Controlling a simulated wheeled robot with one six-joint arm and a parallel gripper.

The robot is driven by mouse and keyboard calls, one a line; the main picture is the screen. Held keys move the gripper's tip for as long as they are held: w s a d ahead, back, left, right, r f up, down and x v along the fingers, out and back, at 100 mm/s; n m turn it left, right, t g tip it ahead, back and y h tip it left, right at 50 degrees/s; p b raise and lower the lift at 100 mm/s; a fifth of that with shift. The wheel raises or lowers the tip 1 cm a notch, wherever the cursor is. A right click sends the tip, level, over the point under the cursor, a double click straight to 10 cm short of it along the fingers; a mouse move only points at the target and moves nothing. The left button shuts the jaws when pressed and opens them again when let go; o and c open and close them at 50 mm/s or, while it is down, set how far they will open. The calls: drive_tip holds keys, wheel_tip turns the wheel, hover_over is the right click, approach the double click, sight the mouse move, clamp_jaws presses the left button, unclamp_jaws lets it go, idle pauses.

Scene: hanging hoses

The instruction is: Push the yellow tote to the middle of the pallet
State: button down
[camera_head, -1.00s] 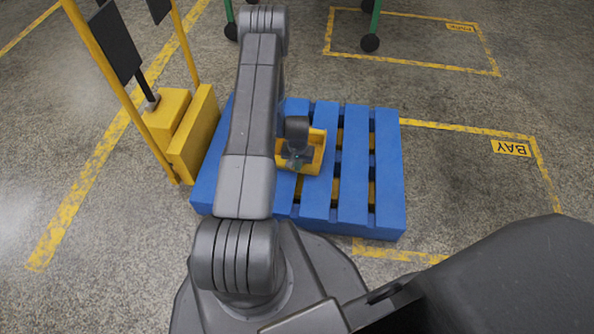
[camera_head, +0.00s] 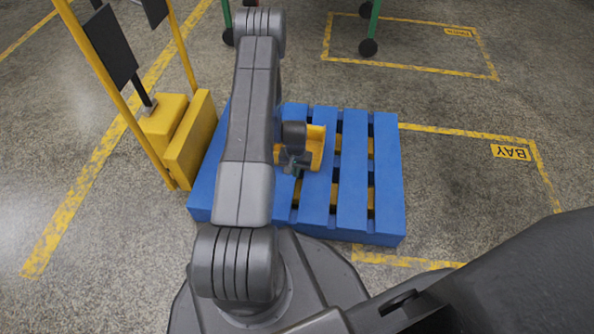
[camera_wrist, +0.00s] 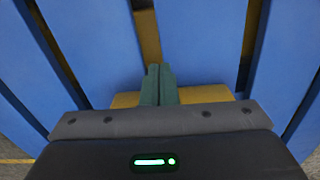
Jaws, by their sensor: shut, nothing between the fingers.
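The yellow tote (camera_head: 317,147) sits on the slats of the blue pallet (camera_head: 352,190), near the middle across its width and a little toward the far side. My gripper (camera_head: 292,168) is low at the tote's near-left part and hides some of it. In the wrist view the two green fingers (camera_wrist: 158,85) are closed together with nothing between them. A yellow strip of the tote (camera_wrist: 205,94) shows on both sides of the fingers, partly hidden by the gripper body. I cannot tell whether the fingers touch the tote.
A yellow stand with dark panels (camera_head: 190,140) is close by the pallet's left side. Green legs on dark wheels (camera_head: 368,47) stand beyond the pallet. Yellow shows through the slat gaps. The floor right of the pallet, by the BAY label (camera_head: 511,152), is clear.

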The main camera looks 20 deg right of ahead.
wheel_tip(320, 180, up, 10)
drive_tip(key=p, duration=0.3)
drive_tip(key=shift+p, duration=0.3)
drive_tip(key=shift+f, duration=0.1)
